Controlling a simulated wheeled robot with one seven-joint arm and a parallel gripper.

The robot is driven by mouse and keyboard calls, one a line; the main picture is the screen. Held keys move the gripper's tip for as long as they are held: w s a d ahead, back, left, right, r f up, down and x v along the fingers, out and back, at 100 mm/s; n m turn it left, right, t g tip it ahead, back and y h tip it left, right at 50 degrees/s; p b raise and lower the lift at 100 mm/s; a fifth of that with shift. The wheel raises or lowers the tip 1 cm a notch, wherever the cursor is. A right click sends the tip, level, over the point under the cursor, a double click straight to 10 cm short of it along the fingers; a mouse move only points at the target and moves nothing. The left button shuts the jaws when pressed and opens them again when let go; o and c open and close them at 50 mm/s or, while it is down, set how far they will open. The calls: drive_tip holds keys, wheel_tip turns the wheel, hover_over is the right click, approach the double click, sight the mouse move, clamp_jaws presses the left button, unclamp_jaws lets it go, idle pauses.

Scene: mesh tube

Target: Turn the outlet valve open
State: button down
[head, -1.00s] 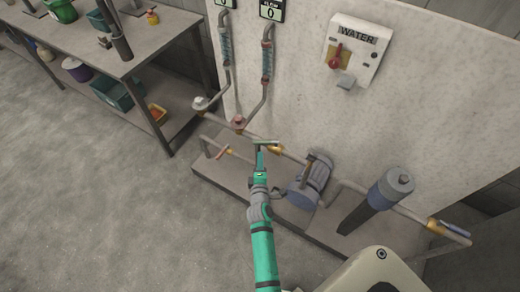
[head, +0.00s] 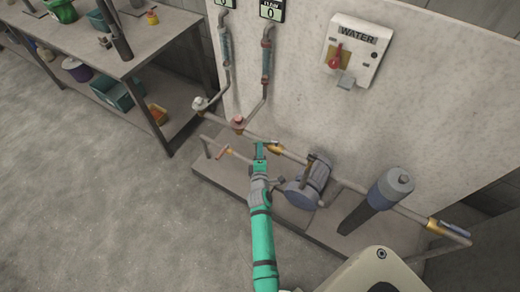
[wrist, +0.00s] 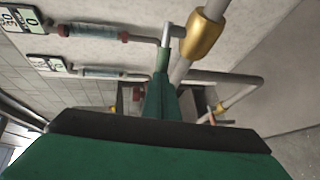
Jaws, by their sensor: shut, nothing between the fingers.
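A brass valve (head: 275,148) sits on the pipe just right of my gripper, and it shows large in the wrist view (wrist: 203,36). A grey lever (wrist: 172,33) sticks out to the left of its brass body. My gripper (head: 260,147) is shut and empty. In the wrist view its green fingertips (wrist: 162,58) are at the lever's end; I cannot tell whether they touch. No label marks this valve as the outlet.
The blue-grey pump (head: 305,188) stands right of the valve, with a dark blue cylinder (head: 388,190) beyond it. Another brass valve (head: 229,151) with a red handle is at left. A white panel stands behind, with a WATER switch box (head: 356,48). The floor at left is clear.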

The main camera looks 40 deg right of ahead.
sight(256, 142)
drive_tip(key=shift+w, duration=0.15)
drive_tip(key=shift+w+d, duration=0.35)
drive_tip(key=shift+w, duration=0.55)
drive_tip(key=shift+w+d, duration=0.35)
drive_tip(key=shift+w, duration=0.55)
drive_tip(key=shift+a, duration=0.25)
drive_tip(key=s+a+r, duration=0.1)
drive_tip(key=s+a, duration=0.1)
drive_tip(key=a, duration=0.4)
drive_tip(key=s+a+r, duration=0.1)
drive_tip(key=s+a, duration=0.2)
drive_tip(key=a, duration=0.3)
drive_tip(key=shift+s+r, duration=0.25)
drive_tip(key=shift+r, duration=0.1)
